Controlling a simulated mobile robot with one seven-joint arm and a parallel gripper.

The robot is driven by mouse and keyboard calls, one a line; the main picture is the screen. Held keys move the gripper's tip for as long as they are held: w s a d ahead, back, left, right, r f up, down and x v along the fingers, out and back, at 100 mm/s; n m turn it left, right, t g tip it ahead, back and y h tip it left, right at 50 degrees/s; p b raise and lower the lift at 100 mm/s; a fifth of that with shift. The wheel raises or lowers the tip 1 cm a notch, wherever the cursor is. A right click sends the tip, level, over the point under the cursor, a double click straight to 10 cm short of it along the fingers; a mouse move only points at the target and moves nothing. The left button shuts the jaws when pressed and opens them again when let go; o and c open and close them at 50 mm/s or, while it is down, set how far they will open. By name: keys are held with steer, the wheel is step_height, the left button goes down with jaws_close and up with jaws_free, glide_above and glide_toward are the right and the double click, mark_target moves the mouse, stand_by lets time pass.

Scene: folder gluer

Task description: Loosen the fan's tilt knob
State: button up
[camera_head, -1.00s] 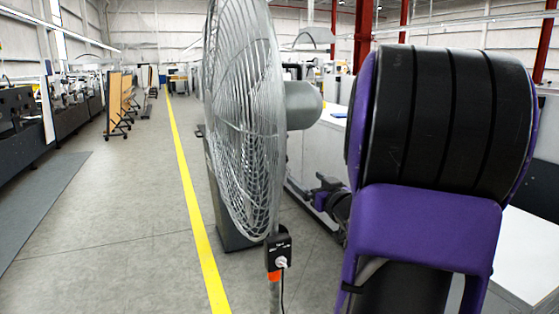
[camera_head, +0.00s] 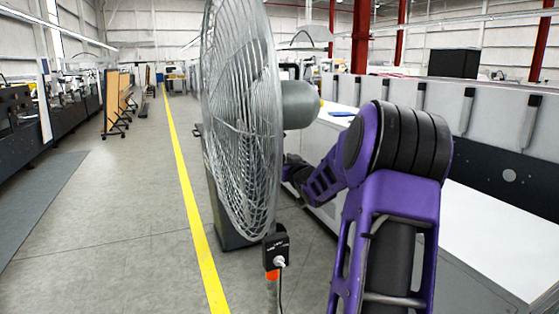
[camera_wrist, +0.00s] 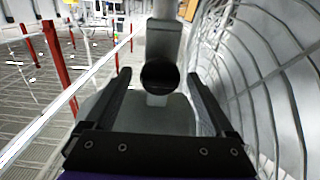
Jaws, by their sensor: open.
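The fan (camera_head: 240,130) stands upright with its grey wire cage edge-on in the head view; its grey motor housing (camera_head: 298,104) sticks out to the right. In the wrist view a round black knob (camera_wrist: 160,76), which looks like the tilt knob, sits on a grey bracket ahead of my gripper (camera_wrist: 158,78). My gripper is open, with one finger to each side of the knob and a gap on both sides. Whether the fingertips reach past the knob, I cannot tell.
The cage (camera_wrist: 262,85) curves close along the right of my gripper in the wrist view. A black control box (camera_head: 276,248) with a white dial is on the fan's pole. A long machine with a white top (camera_head: 500,240) stands to the right.

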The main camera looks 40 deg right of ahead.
steer(key=c, duration=1.3)
steer(key=shift+c, duration=0.2)
steer(key=shift+f+n+b, duration=0.1)
steer(key=shift+n+b, duration=0.3)
steer(key=shift+b, duration=0.15)
steer(key=n+b, duration=0.2)
steer(key=b, duration=0.1)
steer(key=shift+w+a+f+n, duration=0.1)
steer(key=shift+f+n, duration=0.05)
steer(key=shift+n, duration=0.25)
steer(key=n+b, duration=0.5)
steer(key=shift+n, duration=0.3)
steer(key=n+b, duration=0.1)
steer(key=n, duration=0.2)
steer(key=shift+a+n, duration=0.1)
steer(key=shift+n, duration=2.4)
